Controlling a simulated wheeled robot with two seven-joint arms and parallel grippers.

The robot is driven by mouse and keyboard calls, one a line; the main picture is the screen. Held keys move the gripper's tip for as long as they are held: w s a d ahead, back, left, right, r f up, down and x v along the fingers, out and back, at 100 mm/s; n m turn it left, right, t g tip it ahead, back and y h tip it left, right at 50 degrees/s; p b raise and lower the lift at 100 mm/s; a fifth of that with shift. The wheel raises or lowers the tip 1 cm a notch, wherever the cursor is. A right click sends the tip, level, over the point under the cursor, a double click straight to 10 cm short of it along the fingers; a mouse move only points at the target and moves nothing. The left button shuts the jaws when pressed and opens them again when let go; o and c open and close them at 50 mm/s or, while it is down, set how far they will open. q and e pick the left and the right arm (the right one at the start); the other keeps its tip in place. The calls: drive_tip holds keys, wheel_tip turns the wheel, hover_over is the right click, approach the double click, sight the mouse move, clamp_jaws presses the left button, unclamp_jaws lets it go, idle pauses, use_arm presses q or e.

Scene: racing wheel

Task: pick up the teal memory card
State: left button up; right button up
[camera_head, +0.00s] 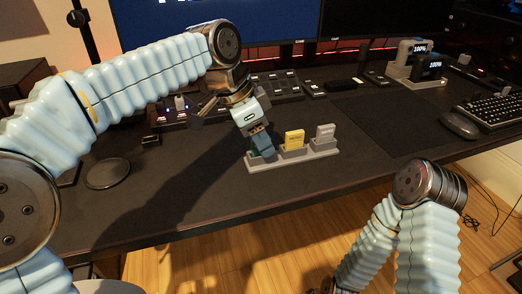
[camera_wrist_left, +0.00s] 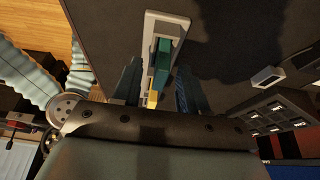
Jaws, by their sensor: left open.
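The teal memory card (camera_wrist_left: 161,62) stands in the end slot of a pale grey holder (camera_head: 318,153), at the holder's left end in the head view. My left gripper (camera_head: 260,143) is over that end, pointing down, and largely hides the card in the head view. In the left wrist view the two dark blue fingers of my left gripper (camera_wrist_left: 159,88) are apart, with the teal card between and just ahead of them. Whether they touch it is unclear. My right gripper is not visible; only its arm shows at the lower right.
A yellow card (camera_head: 294,139) and a grey card (camera_head: 325,133) stand in the same holder, right of the teal one. A round dark disc (camera_head: 108,173) lies at left. A mouse (camera_head: 459,125) and keyboard (camera_head: 490,110) are at right. The desk before the holder is clear.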

use_arm(q)
drive_tip(key=shift+f, duration=0.2)
clamp_jaws()
drive_tip(key=shift+r, duration=0.15)
